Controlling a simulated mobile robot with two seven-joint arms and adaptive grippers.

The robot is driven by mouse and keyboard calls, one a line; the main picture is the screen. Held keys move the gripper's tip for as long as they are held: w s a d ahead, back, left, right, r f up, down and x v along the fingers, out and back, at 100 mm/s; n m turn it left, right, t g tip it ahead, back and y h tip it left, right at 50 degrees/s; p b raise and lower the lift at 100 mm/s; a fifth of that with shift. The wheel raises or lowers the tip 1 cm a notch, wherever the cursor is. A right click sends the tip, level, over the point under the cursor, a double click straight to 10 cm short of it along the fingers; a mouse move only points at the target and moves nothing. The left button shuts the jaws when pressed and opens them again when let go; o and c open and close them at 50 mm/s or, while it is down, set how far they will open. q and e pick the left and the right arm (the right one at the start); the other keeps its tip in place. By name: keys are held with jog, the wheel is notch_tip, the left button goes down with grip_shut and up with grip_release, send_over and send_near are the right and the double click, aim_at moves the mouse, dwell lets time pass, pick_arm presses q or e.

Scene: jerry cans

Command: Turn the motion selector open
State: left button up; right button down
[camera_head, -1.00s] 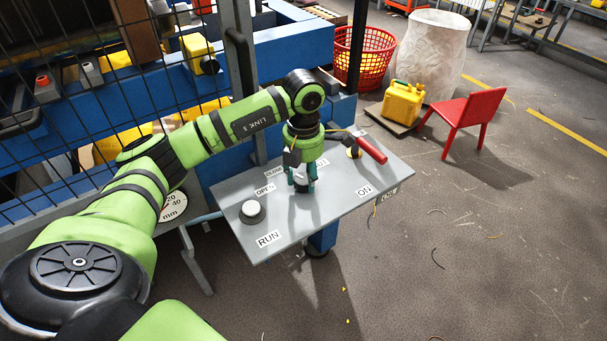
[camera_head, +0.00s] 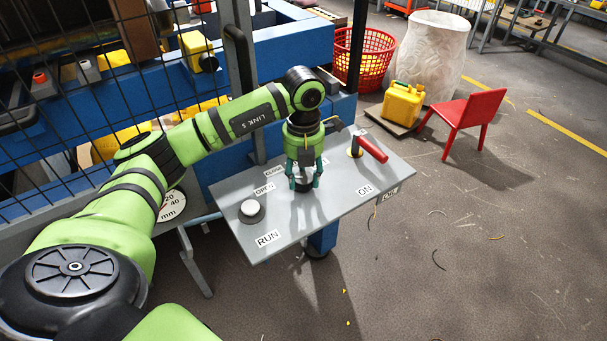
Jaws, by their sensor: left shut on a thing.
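A grey sloped control panel (camera_head: 335,215) stands in the middle of the view. My left gripper (camera_head: 304,184) points down onto it from above, with its teal fingers on either side of the motion selector. It is shut on the selector, whose knob is mostly hidden between the fingers and under the wrist. The labels OPEN (camera_head: 264,189) and CLOSED lie on the panel just left of the gripper. The knob's exact pointing direction cannot be made out. My right gripper is not in view.
A white push button (camera_head: 250,208) sits left of the gripper by the RUN label. A red-handled lever (camera_head: 372,149) stands on the right near ON. Wire mesh fencing is at left. A yellow jerry can (camera_head: 402,104) and red chair (camera_head: 467,118) stand beyond open floor.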

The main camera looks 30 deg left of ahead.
aim_at(303, 179)
pick_arm(q)
jog(key=shift+s+f+n, duration=0.15)
jog(key=shift+f+n, duration=0.05)
jog(key=shift+n, duration=0.7)
jog(key=shift+d, duration=0.1)
jog(key=o, duration=1.1)
jog(key=shift+r, duration=0.1)
jog(key=shift+r, duration=0.55)
notch_tip(303, 179, up, 11)
